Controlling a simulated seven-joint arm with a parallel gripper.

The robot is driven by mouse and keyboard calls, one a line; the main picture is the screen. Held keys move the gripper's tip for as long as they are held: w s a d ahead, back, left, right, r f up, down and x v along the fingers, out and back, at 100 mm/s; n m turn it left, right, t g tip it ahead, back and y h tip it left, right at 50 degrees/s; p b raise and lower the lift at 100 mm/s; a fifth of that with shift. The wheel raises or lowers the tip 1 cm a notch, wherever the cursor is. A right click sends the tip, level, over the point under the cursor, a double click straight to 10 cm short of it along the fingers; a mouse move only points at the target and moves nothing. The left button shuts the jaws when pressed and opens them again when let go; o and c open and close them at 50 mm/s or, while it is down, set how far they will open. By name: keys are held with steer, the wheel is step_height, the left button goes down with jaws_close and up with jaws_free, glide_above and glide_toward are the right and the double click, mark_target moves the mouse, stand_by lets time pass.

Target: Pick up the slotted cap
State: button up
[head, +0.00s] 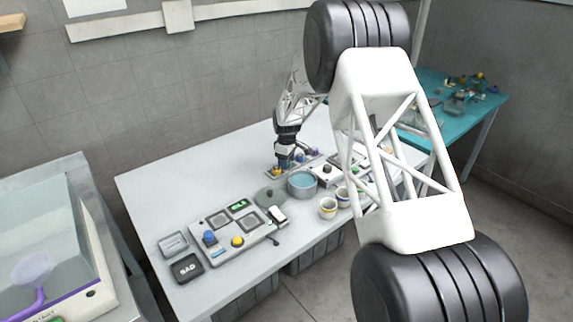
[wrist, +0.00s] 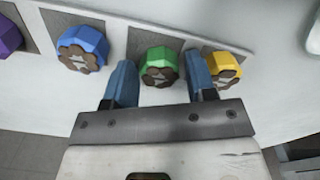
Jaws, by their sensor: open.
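A row of coloured caps with brown, lobed faces sits on grey squares of a light strip in the wrist view: purple (wrist: 8,38), blue (wrist: 82,48), green (wrist: 159,67) and yellow (wrist: 223,68). I cannot tell which of them is the slotted cap. My gripper (wrist: 160,62) is open, with one blue finger on each side of the green cap and gaps between. The right finger is close to the yellow cap and overlaps it in view. Whether the fingertips are level with the caps is unclear. In the head view my gripper (head: 284,164) is over the strip, hiding part of it.
On the white table (head: 160,200), a round grey pot (head: 302,186) stands just in front of the strip, with striped cups (head: 328,208) to its right. A control panel (head: 230,230) and a BAD tray (head: 187,268) are at front left. The table's back left is clear.

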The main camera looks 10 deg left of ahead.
steer(key=c, duration=0.7)
steer(key=shift+r, duration=5)
